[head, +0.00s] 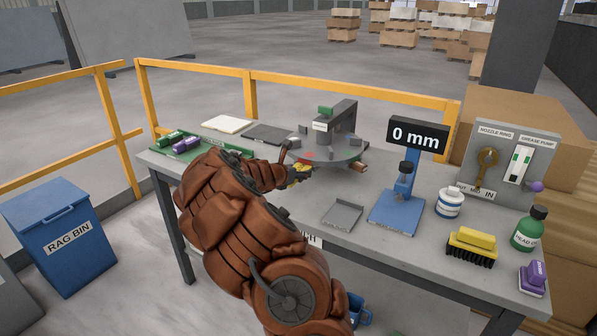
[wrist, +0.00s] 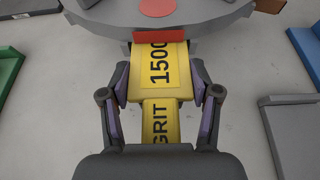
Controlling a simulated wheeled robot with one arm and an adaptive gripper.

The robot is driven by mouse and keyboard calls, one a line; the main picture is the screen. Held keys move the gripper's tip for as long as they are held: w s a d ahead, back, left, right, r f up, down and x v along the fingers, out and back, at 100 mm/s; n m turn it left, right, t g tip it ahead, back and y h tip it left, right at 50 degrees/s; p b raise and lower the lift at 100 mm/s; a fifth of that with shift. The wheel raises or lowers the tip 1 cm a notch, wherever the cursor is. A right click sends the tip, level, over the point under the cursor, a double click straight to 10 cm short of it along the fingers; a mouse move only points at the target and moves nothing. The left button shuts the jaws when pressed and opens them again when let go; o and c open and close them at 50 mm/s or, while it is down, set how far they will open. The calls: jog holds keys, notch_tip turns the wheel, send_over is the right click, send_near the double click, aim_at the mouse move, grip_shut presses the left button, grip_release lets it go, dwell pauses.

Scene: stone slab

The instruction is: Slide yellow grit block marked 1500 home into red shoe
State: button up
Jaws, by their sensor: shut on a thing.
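The yellow grit block (wrist: 160,75), marked GRIT 1500, is between the fingers of my gripper (wrist: 162,95), which is shut on its sides. The block's front end meets the edge of the grey round plate in the wrist view. A red shoe (wrist: 159,35) sits there at the block's far end; how far the block is inside it I cannot tell. In the head view my gripper (head: 297,174) is at the near left edge of the round plate (head: 328,157), with only a bit of yellow showing.
A green tray (head: 190,152) with purple and green blocks lies left. A grey tray (head: 343,216) and a blue stand (head: 397,212) with a 0 mm display (head: 419,136) lie right. A white tub (head: 450,203), brush (head: 471,250) and green bottle (head: 529,230) stand farther right.

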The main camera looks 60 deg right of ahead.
jog(key=shift+a+r, duration=0.1)
jog(key=shift+a, duration=0.9)
jog(key=shift+f, duration=0.2)
dwell(0.7)
jog(key=shift+d+p, duration=0.4)
jog(key=shift+d, duration=1.55)
dwell(1.7)
jog(key=shift+w+a, duration=0.1)
jog(key=shift+a, duration=0.05)
jog(key=shift+a+r, duration=0.2)
jog(key=shift+a, duration=1.6)
